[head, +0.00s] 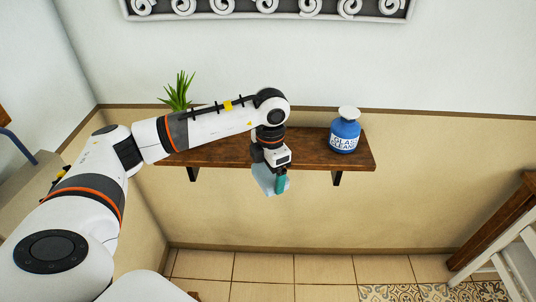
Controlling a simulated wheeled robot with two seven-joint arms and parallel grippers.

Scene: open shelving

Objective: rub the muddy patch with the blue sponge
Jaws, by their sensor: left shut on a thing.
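My left gripper (271,170) reaches over the front edge of the brown wooden shelf (220,149) and points down. It is shut on a light blue sponge (266,180), which hangs at or just in front of the shelf's front edge. A teal part shows beside the sponge at the gripper's tip. I cannot tell whether the sponge touches the shelf. I make out no muddy patch on the visible shelf surface; my arm and gripper hide part of the shelf. My right gripper is not in view.
A blue glass cleaner bottle (344,134) with a white cap stands at the shelf's right end. A green potted plant (178,92) is behind my left arm. A wooden and white stair-like structure (508,240) stands at lower right. The shelf between gripper and bottle is clear.

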